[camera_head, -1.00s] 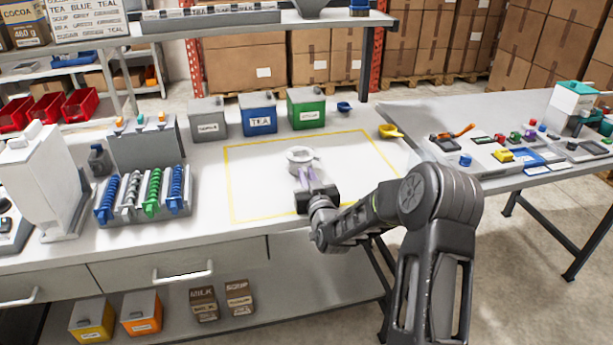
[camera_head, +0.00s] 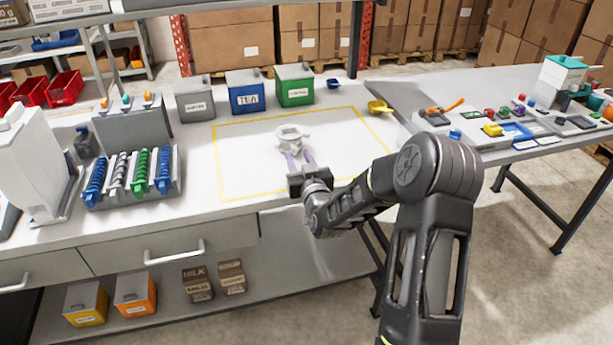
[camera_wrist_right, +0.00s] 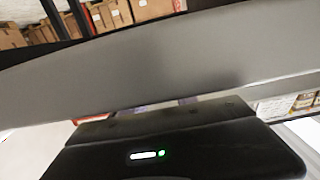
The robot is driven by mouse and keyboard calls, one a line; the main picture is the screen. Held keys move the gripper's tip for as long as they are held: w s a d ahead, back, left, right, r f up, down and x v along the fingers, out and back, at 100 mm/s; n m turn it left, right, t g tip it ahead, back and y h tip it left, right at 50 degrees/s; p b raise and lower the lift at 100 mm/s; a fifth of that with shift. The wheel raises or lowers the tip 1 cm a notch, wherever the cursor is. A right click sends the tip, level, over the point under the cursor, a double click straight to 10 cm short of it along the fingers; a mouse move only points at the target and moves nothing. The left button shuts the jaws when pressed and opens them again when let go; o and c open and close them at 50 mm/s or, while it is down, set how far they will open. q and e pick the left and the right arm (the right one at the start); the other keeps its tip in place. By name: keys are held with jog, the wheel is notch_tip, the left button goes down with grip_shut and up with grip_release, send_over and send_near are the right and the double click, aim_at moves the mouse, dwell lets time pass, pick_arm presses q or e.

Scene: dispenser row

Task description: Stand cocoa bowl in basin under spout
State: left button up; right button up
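A pale grey-white bowl (camera_head: 292,133) is inside the yellow outline on the worktop, in the head view. My right gripper (camera_head: 297,154) is at its near side with its two purple fingers spread apart. The fingertips reach the bowl's near edge; whether they touch it cannot be told. In the right wrist view, a wide grey band (camera_wrist_right: 160,65) crosses close to the camera and hides most of the fingers; I cannot tell what it is. I cannot make out a basin or a spout for certain. My left gripper is not in view.
A tall white machine (camera_head: 35,165) stands at the left beside a rack of coloured coils (camera_head: 130,178). Grey, blue TEA (camera_head: 247,92) and green (camera_head: 294,88) canisters line the back. A yellow scoop (camera_head: 379,107) lies right. The outlined area around the bowl is largely clear.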

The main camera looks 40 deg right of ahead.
jog(key=b+v, duration=0.1)
jog(key=v, duration=0.8)
jog(key=shift+s+a, duration=0.1)
jog(key=shift+o, duration=0.3)
